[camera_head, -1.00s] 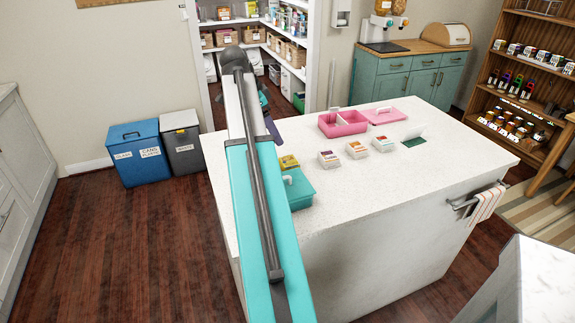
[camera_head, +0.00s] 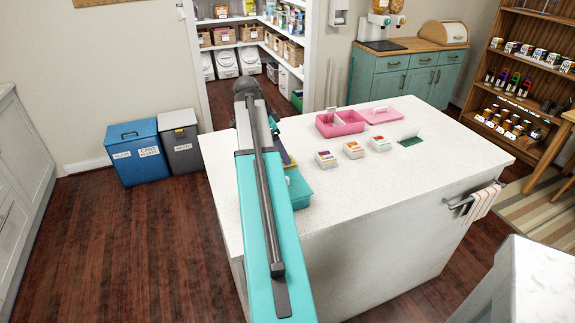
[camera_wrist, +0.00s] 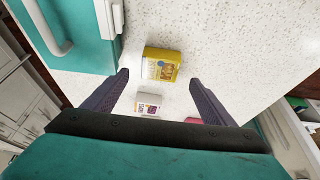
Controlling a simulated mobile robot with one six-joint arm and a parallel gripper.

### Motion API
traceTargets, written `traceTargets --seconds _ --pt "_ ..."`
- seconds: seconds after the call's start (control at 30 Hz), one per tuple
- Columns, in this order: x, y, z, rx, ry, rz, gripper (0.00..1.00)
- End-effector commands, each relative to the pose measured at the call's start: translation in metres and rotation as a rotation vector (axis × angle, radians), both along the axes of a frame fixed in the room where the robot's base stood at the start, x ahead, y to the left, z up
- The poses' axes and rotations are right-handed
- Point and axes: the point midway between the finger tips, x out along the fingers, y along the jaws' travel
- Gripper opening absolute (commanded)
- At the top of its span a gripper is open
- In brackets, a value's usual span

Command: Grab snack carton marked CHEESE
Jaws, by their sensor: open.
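A yellow carton (camera_wrist: 162,65) with a white label panel stands on the white speckled counter in the wrist view. It lies ahead of and roughly between the fingertips of my open, empty gripper (camera_wrist: 158,78), with no contact that I can make out. Its lettering is too small to read, so I cannot confirm CHEESE. In the head view my arm hides most of it. A white carton with a purple mark (camera_head: 326,159) stands to its right; it also shows in the wrist view (camera_wrist: 150,103). White cartons with orange (camera_head: 353,150) and red (camera_head: 380,143) marks stand further right.
A teal box (camera_head: 299,190) with a handle stands close to the yellow carton; it fills the upper left of the wrist view (camera_wrist: 70,40). A pink divided box (camera_head: 340,129) and pink lid (camera_head: 382,115) lie farther back. The counter's front right (camera_head: 420,175) is clear.

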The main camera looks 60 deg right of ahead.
Motion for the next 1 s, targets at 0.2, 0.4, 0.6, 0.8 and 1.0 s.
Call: traceTargets --seconds 0.2,0.4,0.6,0.8,1.0 --pt "0.000 0.000 -0.001 0.000 0.000 0.000 0.78" --pt "0.000 0.000 -0.002 0.000 0.000 0.001 0.78" --pt "-0.004 -0.003 -0.011 0.001 0.001 0.001 0.78" --pt "-0.009 -0.009 -0.027 0.001 0.002 0.000 0.78" --pt "-0.012 -0.014 -0.043 0.001 0.001 0.001 0.78"
